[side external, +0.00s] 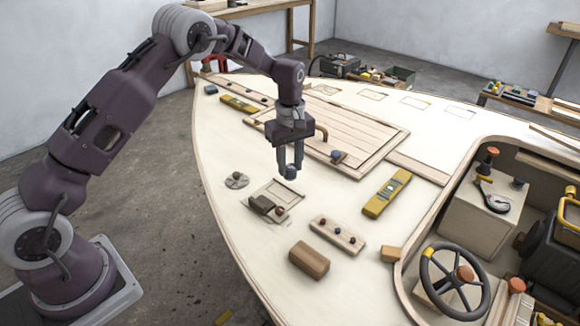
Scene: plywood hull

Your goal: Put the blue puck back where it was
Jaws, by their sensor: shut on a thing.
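My gripper (291,165) points down over the pale plywood deck (225,215). It is shut on a small blue-grey puck (291,173), which shows between and just below the fingertips. The puck appears to be a little above the deck, though the exact gap is hard to tell. A shallow square wooden tray (289,189) lies below and slightly left of the gripper, with a dark brown block (262,205) and a small reddish piece (280,211) at its near side. A round grey disc (236,181) with a dark knob lies left of the tray.
A slatted hatch (330,125) with a blue-topped knob (337,156) is behind. A cockpit with a steering wheel (455,280) opens at right.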

